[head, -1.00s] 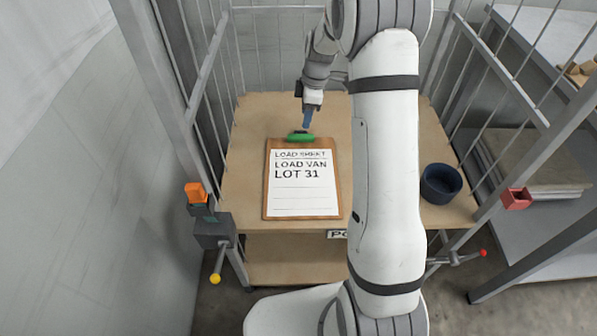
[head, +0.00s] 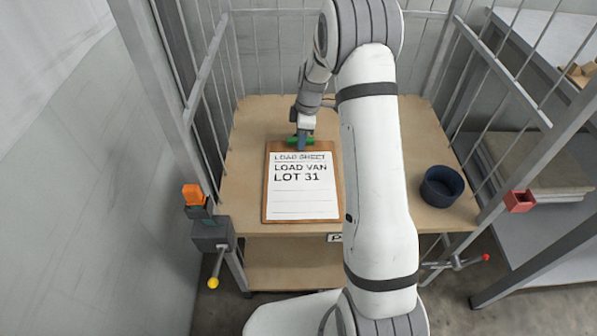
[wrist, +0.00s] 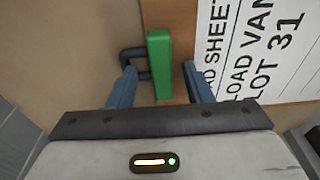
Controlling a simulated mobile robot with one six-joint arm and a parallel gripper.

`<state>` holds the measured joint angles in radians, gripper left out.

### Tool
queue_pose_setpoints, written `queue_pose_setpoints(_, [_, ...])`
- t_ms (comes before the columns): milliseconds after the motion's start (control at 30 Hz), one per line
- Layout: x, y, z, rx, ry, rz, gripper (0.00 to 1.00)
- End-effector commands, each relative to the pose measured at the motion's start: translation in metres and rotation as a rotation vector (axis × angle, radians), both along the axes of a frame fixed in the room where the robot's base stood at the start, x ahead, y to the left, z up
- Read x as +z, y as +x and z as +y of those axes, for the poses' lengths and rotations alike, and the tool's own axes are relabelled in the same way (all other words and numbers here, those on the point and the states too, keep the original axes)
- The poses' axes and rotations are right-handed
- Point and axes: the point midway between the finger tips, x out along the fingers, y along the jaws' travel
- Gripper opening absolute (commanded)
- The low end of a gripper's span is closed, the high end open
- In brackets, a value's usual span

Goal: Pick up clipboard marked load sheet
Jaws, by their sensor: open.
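The clipboard marked load sheet (head: 302,209) lies flat on the wooden shelf, with a white sheet reading LOAD SHEET, LOAD VAN, LOT 31. Its green clip (wrist: 159,64) is at the far end, partly hidden behind my gripper in the head view. My gripper (head: 302,144) is over the clip end. In the wrist view my gripper (wrist: 160,80) has its two blue fingers apart, one on each side of the clip's near end. The jaws are open and hold nothing. Whether a finger touches the clip or board I cannot tell.
A dark blue bowl (head: 441,186) stands on the shelf (head: 255,125) to the right, beyond my arm. Wire side walls with posts bound the shelf left and right. An orange block (head: 193,194) and a red box (head: 519,200) sit on the side posts.

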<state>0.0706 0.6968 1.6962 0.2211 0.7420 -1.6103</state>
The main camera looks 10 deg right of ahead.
Motion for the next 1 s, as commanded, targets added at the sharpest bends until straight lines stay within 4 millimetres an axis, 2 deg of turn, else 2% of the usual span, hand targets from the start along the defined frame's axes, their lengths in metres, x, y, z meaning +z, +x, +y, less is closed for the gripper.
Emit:
queue_pose_setpoints(200, [-0.001, -0.0001, -0.0004, -0.001, 0.0, 0.0, 0.45])
queue_pose_setpoints(733, [-0.0004, -0.0001, -0.0009, -0.002, 0.0, 0.0, 0.01])
queue_pose_setpoints(1000, [-0.0001, 0.0, -0.0012, -0.002, 0.0, 0.0, 0.0])
